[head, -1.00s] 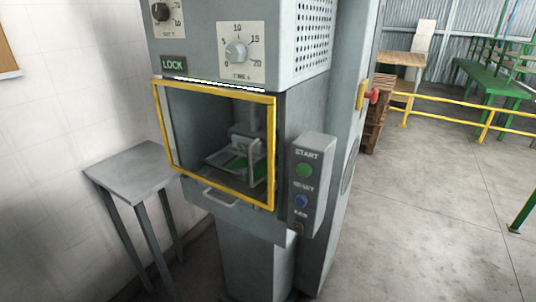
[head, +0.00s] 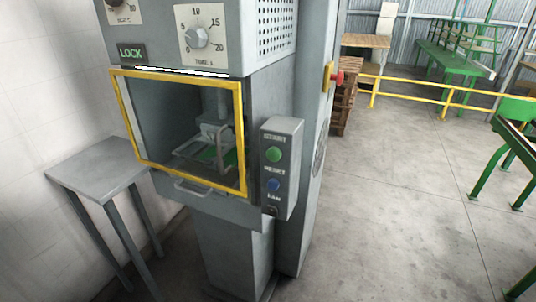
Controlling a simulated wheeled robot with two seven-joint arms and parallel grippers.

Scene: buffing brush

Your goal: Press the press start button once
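The green START button (head: 274,154) is the top button on a grey control box (head: 281,205) at the right front of the press (head: 232,235). A blue RESET button (head: 273,185) is below it, with a third control labelled below that, too small to make out. The yellow-framed window (head: 243,130) covers the press chamber. A fixture with a green part (head: 208,154) shows inside. Neither of my grippers is in the head view.
A small grey side table (head: 98,177) stands left of the press by the white wall. A red knob on a yellow plate (head: 336,77) sticks out on the cabinet's right side. Pallets (head: 343,108), a yellow rail (head: 400,94) and green benches (head: 455,58) stand behind. The right floor is clear.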

